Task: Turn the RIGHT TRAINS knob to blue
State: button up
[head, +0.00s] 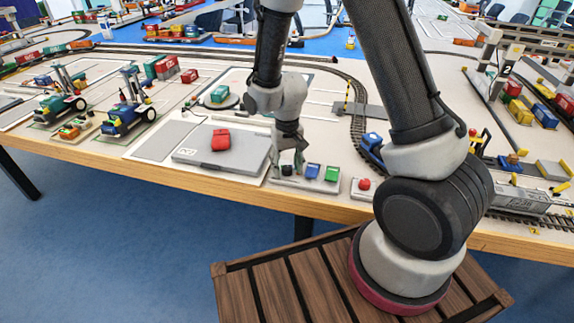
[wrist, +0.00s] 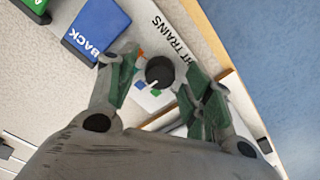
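The RIGHT TRAINS knob (wrist: 159,72) is small, round and black, on a white plate beside the printed label, of which "HT TRAINS" shows. Orange, green and blue marks lie around its left and lower side in the wrist view; a short pale line shows by its lower left edge. My gripper (head: 291,163) points down over this panel. In the wrist view its two green-grey fingers stand apart on either side of the knob, with small gaps visible. I cannot tell whether either finger touches it. In the head view the fingers partly cover the knob.
A blue BACK button (wrist: 97,27) and a green button (head: 332,173) sit close beside the knob. A red button (head: 364,184) is further right. A grey plate with a red block (head: 221,139) lies left. Tracks and a blue engine (head: 371,148) are near my arm.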

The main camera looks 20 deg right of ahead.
aim_at(287, 168)
notch_tip(287, 168, up, 12)
dwell(0.6)
jog(key=s+d+r+t, duration=0.2)
jog(key=s+d+r, duration=0.5)
jog(key=s+r, duration=0.2)
jog(key=s+d+r+t, duration=0.2)
jog(key=s+d+r, duration=0.6)
jog(key=s+r, duration=0.2)
jog(key=shift+s, duration=0.45)
